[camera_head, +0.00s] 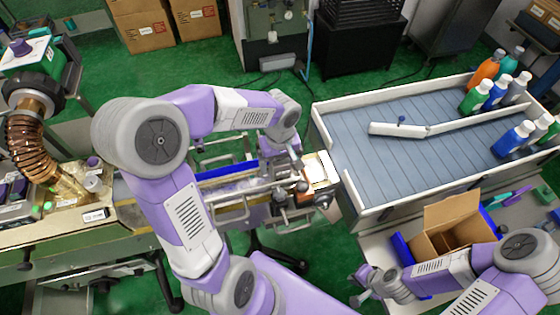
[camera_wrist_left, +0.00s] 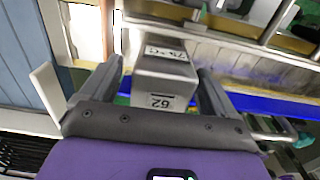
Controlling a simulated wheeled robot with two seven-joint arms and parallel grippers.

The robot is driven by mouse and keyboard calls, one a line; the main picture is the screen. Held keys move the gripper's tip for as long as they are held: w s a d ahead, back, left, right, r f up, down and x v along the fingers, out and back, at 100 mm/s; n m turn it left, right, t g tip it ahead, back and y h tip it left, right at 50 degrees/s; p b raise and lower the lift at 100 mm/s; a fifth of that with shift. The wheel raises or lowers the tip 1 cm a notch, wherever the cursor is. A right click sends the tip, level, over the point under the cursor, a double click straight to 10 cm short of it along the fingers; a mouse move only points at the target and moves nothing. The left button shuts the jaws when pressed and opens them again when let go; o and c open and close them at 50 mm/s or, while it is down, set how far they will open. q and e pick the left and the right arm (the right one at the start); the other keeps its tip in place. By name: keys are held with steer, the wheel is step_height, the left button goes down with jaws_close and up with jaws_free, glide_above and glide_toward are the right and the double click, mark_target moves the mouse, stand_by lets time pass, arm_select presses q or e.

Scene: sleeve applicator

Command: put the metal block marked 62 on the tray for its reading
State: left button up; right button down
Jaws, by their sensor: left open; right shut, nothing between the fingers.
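In the left wrist view a grey metal block (camera_wrist_left: 165,86) with an upside-down label 62 stands between the fingers of my left gripper (camera_wrist_left: 160,68). The fingers are open, one on each side of it, and I cannot tell whether they touch it. Another label, seemingly 75°C, shows just beyond it. In the head view my left gripper (camera_head: 289,160) is at the right end of the metal frame, and the block cannot be made out there. I cannot clearly identify the tray. My right gripper (camera_head: 366,286) is shut and empty, low in the picture, left of the cardboard box.
A pale square-topped unit (camera_head: 319,169) sits close to my left gripper. A conveyor (camera_head: 385,145) with white walls and a white guide bar (camera_head: 398,130) lies at right, with several bottles at its far end. An open cardboard box (camera_head: 451,222) stands at lower right.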

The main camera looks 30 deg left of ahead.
arm_select(q)
step_height(320, 180, up, 8)
steer(key=shift+f+p, duration=0.2)
steer(key=shift+p, duration=0.85)
